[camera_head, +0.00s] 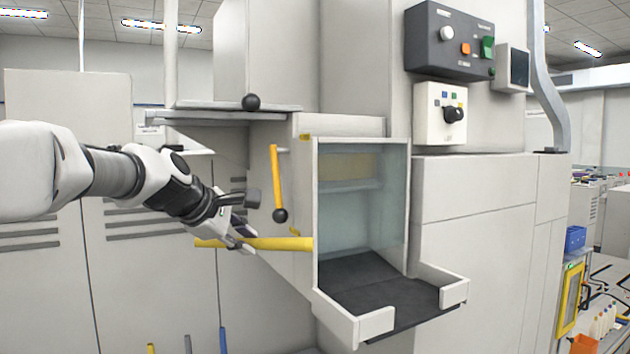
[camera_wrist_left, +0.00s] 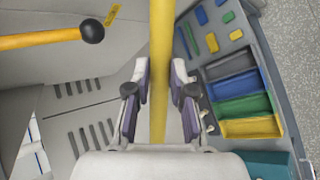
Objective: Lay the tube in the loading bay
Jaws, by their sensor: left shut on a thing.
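The yellow tube (camera_head: 280,243) is held roughly level, left of the loading bay (camera_head: 375,322). My left gripper (camera_head: 243,240) is shut around it, with a short piece sticking out to the left and a longer piece to the right. The tube's right end meets the bay's left side in the picture; I cannot tell if it touches. In the left wrist view the tube (camera_wrist_left: 160,60) runs upright between both fingers of the gripper (camera_wrist_left: 158,110). The bay has a dark floor, low white front corners and a clear pane, and looks empty. My right gripper is not in view.
A yellow lever (camera_head: 277,178) with a black ball hangs just above the tube. A shelf edge (camera_head: 230,115) with a black knob juts out above it. Control boxes (camera_head: 450,42) are on the machine.

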